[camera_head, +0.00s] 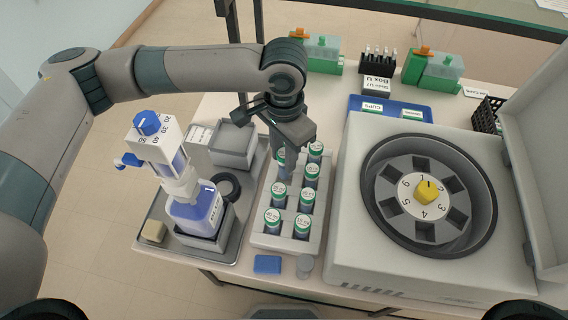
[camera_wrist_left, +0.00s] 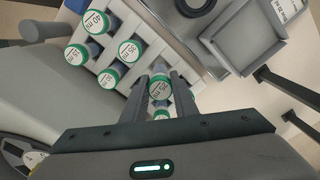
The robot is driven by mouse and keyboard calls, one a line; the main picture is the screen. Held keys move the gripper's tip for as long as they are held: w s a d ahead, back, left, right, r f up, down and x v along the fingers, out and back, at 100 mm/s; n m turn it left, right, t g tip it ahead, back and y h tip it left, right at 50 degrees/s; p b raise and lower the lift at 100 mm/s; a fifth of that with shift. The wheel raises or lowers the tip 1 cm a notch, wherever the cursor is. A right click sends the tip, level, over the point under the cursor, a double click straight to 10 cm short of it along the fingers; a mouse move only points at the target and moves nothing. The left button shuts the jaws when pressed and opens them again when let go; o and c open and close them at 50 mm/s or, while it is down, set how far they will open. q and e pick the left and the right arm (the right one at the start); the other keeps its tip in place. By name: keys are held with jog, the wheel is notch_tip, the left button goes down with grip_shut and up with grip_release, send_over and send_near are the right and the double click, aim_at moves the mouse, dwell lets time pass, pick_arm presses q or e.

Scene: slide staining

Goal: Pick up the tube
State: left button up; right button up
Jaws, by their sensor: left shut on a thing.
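A pale tube rack (camera_head: 259,226) stands on the table between a grey tray and the centrifuge. It holds several green-capped tubes, such as a front one (camera_head: 272,221). My left gripper (camera_head: 287,168) reaches down over the back left part of the rack. In the left wrist view its two fingers (camera_wrist_left: 163,98) are closed on either side of a green-capped tube (camera_wrist_left: 159,84). I cannot tell whether this tube still sits in its slot. Other capped tubes (camera_wrist_left: 109,76) stand close beside it. My right gripper is not in view.
An open centrifuge (camera_head: 350,215) with a numbered rotor stands right of the rack. A bottle-top dispenser (camera_head: 195,212) and a grey box (camera_head: 233,146) sit left on the tray (camera_head: 160,205). A blue tray (camera_head: 360,103) lies behind. A blue block (camera_head: 267,264) lies in front.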

pick_arm(q)
jog(key=shift+r+b, duration=0.6)
jog(key=shift+r, duration=2.25)
jog(key=shift+r, duration=0.1)
